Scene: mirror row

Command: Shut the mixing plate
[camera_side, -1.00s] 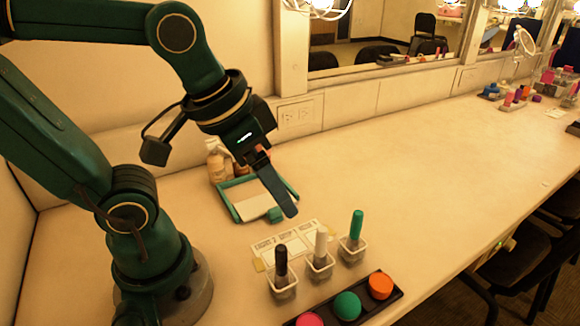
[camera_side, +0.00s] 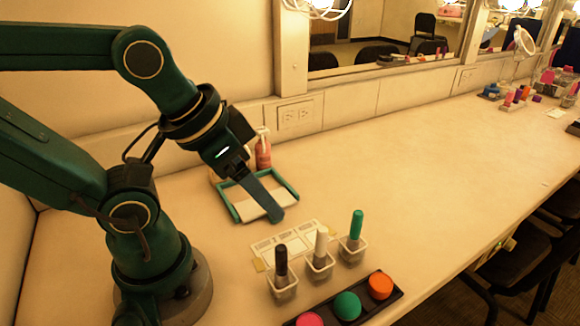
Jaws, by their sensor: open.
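The mixing plate, which I take to be the flat white panel (camera_side: 246,207) in a teal frame (camera_side: 226,203), lies on the counter at the middle left. The frame runs along the back and sides of the panel. My gripper (camera_side: 274,213) hangs down over the panel's front right part, its fingertips at the front edge. I see the fingers nearly edge-on, as one long dark blue-grey shape. They hide part of the panel and the small teal block at its front. I cannot tell if they touch it. Nothing shows held between them.
A black tray (camera_side: 384,306) holds colored rounds. A pink bottle (camera_side: 263,152) stands behind the frame.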

